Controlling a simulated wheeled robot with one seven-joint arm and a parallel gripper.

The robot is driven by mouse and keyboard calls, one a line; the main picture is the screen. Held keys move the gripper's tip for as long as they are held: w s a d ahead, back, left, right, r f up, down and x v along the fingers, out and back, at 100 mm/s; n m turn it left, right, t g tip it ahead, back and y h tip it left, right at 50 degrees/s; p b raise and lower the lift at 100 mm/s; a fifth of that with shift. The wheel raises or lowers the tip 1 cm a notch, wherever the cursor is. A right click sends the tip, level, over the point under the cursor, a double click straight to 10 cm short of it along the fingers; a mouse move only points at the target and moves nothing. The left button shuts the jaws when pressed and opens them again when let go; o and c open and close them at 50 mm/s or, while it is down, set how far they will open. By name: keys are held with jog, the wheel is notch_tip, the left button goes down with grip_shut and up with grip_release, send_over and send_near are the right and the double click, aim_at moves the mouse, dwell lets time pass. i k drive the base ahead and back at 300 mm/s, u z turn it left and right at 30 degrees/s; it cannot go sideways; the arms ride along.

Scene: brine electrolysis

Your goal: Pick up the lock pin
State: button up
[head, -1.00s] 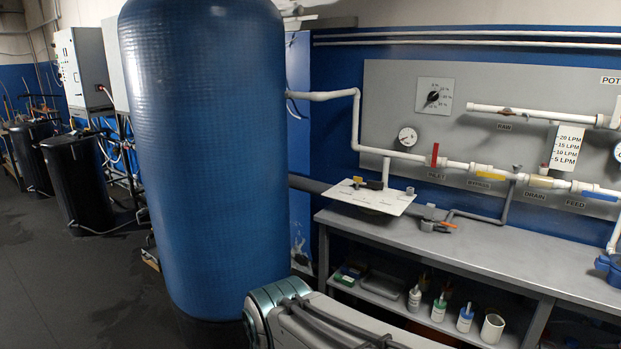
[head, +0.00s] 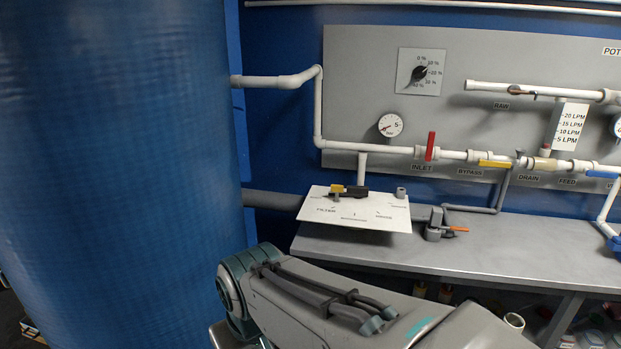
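I cannot make out for certain which thing is the lock pin. A white labelled plate (head: 325,209) sits at the left end of the bench. On it is a black lever (head: 352,192) with a small yellow piece (head: 337,188) at its left end. A small grey cylindrical piece (head: 400,193) stands at the plate's right corner. My arm shows at the bottom, in front of the bench, but my gripper is out of view.
A large blue tank (head: 115,150) fills the left side. The grey bench (head: 500,246) is mostly bare, with an orange-handled valve (head: 440,230) beside the plate. White pipes, coloured valve handles and a gauge (head: 390,125) line the panel (head: 440,145) behind.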

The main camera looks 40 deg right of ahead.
aim_at(336, 188)
jog(key=z, duration=0.8)
jog(key=i, duration=1.55)
jog(key=z, duration=0.8)
